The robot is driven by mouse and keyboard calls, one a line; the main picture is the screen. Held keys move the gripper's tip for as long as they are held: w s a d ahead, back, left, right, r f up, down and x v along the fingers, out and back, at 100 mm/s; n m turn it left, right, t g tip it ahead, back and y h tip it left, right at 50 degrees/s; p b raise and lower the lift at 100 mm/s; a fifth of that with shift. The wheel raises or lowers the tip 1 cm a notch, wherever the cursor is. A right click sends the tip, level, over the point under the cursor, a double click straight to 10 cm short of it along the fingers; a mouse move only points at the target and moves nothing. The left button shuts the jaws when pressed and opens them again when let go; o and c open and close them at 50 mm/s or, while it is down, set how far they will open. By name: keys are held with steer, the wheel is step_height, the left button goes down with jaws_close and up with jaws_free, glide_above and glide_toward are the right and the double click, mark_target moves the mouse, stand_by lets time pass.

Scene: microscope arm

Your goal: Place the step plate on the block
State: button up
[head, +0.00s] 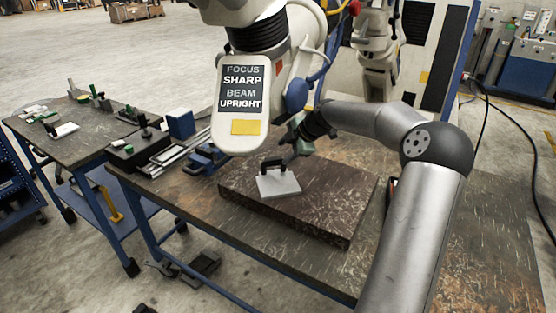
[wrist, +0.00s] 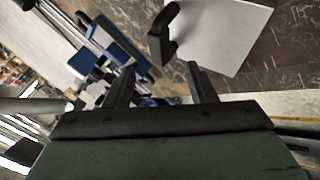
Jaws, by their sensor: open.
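The step plate appears to be the light grey plate (head: 278,184) with a black upright handle (head: 272,162). It lies on the dark brown block (head: 330,208), near its far left part. The plate (wrist: 222,30) and its handle (wrist: 163,32) also show in the wrist view, beyond my fingertips. My gripper (wrist: 160,76) is open, with nothing between its fingers. In the head view my gripper (head: 291,155) is just behind and right of the handle; its fingers are hard to make out. I cannot tell whether they touch anything there.
A blue box (head: 180,124), a black stand (head: 140,150) and blue clamps (head: 208,160) are left of the brown block on the bench (head: 440,230). A hanging sign (head: 241,100) reads FOCUS SHARP, BEAM UPRIGHT. The brown block's front right part is bare.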

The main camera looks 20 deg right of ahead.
steer(key=shift+v, duration=1.75)
